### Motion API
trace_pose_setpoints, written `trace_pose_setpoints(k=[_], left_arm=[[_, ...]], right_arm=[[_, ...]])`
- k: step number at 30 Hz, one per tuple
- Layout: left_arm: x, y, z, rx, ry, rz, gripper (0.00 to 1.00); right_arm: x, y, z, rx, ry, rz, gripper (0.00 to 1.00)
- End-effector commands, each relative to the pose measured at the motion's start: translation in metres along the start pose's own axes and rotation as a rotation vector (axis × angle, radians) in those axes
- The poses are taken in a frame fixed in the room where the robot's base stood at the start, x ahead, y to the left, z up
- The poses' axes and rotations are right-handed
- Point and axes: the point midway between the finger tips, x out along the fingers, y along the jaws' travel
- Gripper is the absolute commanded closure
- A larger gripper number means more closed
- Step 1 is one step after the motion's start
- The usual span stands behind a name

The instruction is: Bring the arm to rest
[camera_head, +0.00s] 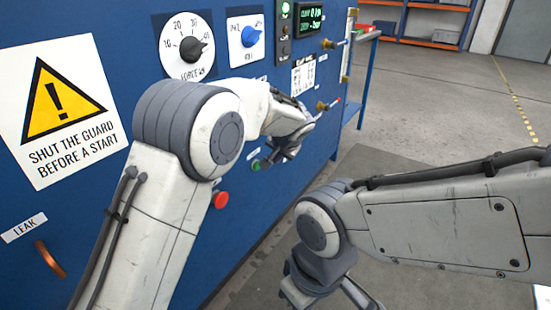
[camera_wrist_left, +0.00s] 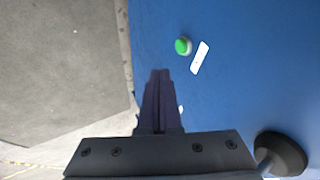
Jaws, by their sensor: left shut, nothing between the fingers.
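My left arm reaches in front of the blue panel (camera_head: 240,220). Its gripper (camera_head: 287,157) is at the panel's lower right part, just right of a green button (camera_head: 256,165). In the left wrist view the two dark fingers (camera_wrist_left: 160,73) are together, with nothing between them. They point toward the green button (camera_wrist_left: 183,46) and its white label (camera_wrist_left: 200,57) and look apart from both. My right arm comes in from the right, and its gripper (camera_head: 330,298) hangs low at the bottom edge. Its fingertips are cut off.
A red button (camera_head: 221,200), a black dial (camera_head: 190,48), a blue knob (camera_head: 250,36) and small brass valves (camera_head: 322,106) stick out of the panel. A dark round knob (camera_wrist_left: 281,153) is close by the left wrist. Open grey floor (camera_head: 420,110) lies to the right.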

Motion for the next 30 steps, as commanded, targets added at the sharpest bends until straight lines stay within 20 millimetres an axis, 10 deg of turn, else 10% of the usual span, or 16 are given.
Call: trace_pose_setpoints(k=[8, 18, 30], left_arm=[[-0.031, 0.007, 0.023, 0.005, -0.036, 0.047, 1.00], [-0.165, 0.056, 0.191, 0.053, -0.238, 0.322, 1.00], [-0.240, 0.093, 0.354, 0.089, -0.381, 0.558, 1.00]], right_arm=[[-0.001, 0.000, 0.000, 0.000, 0.000, 0.000, 1.00], [-0.005, 0.000, 0.000, 0.000, 0.000, 0.000, 1.00], [-0.007, -0.001, -0.001, 0.000, 0.000, 0.000, 1.00]])
